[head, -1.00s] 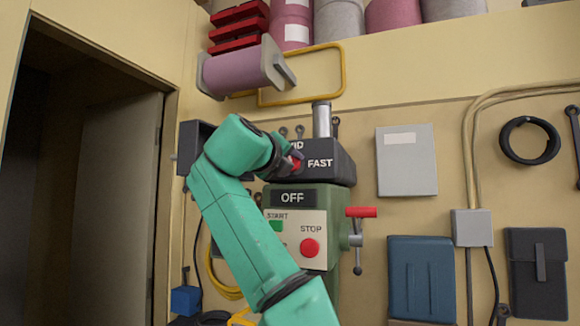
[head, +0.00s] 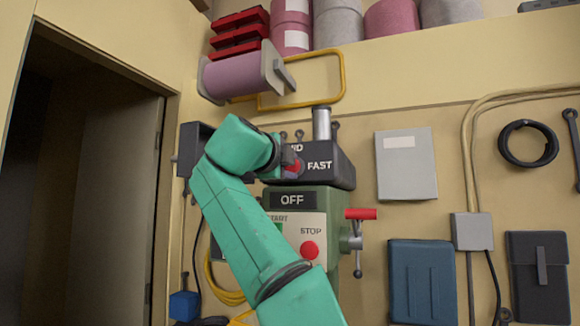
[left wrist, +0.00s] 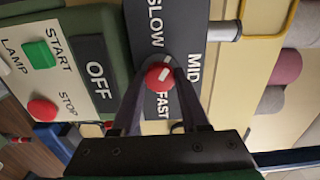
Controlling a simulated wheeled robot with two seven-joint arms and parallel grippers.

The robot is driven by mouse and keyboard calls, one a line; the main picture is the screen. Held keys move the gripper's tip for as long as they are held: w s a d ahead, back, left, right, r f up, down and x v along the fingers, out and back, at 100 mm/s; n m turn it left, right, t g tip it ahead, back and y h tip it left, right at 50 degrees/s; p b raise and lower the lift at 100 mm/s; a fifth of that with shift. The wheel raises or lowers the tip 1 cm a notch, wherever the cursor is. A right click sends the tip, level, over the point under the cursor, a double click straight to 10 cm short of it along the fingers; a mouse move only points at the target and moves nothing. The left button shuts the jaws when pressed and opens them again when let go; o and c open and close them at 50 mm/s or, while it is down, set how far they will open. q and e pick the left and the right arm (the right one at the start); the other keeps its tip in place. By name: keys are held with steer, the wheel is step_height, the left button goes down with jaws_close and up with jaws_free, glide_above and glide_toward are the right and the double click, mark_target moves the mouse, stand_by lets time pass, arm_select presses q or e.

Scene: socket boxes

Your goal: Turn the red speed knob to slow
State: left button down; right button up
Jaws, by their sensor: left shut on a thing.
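The red speed knob (left wrist: 159,77) sits on the dark speed panel (left wrist: 160,45) with SLOW, MID and FAST lettering. Its white mark slants toward the upper right in the left wrist view, roughly between MID and SLOW. My left gripper (left wrist: 160,72) is shut on the knob, one finger on either side. In the head view my left gripper (head: 290,160) covers part of the knob and hides the SLOW label; FAST shows to the right. My right gripper is in neither view.
Below the panel is the green machine body (head: 327,200) with an OFF display, a START button and a red STOP button (head: 309,250). A red-handled lever (head: 361,214) sticks out at its right. A pink spool (head: 232,76) hangs above my left arm.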

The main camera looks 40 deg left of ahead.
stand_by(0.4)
arm_select(q)
steer(key=shift+c, duration=2.1)
jaws_free()
steer(key=shift+f, duration=0.1)
